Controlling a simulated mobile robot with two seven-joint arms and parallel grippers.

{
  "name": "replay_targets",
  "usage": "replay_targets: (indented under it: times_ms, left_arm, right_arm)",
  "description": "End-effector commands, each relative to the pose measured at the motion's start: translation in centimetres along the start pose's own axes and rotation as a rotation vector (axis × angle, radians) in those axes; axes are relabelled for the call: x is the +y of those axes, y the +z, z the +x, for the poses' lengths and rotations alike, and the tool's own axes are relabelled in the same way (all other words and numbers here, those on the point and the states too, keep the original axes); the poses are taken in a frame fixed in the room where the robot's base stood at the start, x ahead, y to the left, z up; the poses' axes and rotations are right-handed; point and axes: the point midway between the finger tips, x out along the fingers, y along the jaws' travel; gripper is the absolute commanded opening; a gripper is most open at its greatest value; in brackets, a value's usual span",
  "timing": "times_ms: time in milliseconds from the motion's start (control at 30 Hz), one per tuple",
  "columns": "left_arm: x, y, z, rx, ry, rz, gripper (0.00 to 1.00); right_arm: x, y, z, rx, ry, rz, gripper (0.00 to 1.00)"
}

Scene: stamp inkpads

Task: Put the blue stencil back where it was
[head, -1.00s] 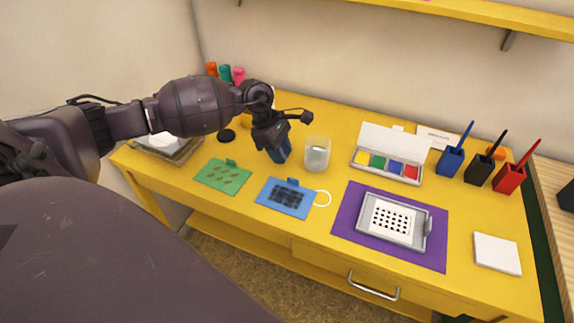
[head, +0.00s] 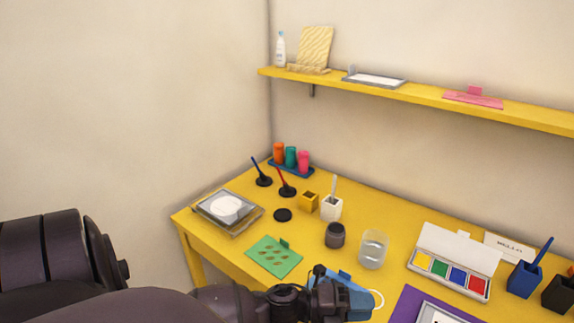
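The blue stencil (head: 360,296) lies at the bottom of the head view, on the yellow table (head: 310,245). Its small tab shows at its far edge, and a white ring sticks out to its right. My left gripper (head: 345,302) comes in from the left, low in the picture, and covers much of the stencil. I cannot tell whether the gripper touches it, or whether the fingers are open or shut. My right gripper is not in view.
A green stencil (head: 273,257) lies left of the blue one. A dark jar (head: 334,235) and a clear cup (head: 373,249) stand behind. A paint box (head: 452,273) and purple mat (head: 408,306) are right. A pink stencil (head: 480,100) is on the shelf (head: 425,92).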

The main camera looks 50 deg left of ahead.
Motion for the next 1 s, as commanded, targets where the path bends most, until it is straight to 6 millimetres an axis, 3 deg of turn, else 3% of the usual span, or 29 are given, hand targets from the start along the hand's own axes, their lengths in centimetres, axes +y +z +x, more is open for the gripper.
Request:
replay_targets:
  times_ms: [33,267,500,700,1000]
  left_arm:
    - [0.8,-0.3,-1.1,-0.115,-0.004,-0.171,0.29]
    - [5.7,-1.4,-7.1,-0.572,0.000,-0.856,0.29]
    - [10.7,-5.6,-13.7,-0.956,0.000,-1.453,0.29]
    - [12.0,-7.5,-15.5,-1.064,-0.001,-1.627,0.29]
    - [11.7,-7.4,-15.5,-1.063,-0.003,-1.628,0.29]
  right_arm:
    - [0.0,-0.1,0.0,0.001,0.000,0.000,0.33]
    - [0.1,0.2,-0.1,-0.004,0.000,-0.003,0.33]
    - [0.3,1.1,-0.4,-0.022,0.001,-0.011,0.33]
    - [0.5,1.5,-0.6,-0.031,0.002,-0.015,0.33]
    - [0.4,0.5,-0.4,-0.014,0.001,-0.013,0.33]
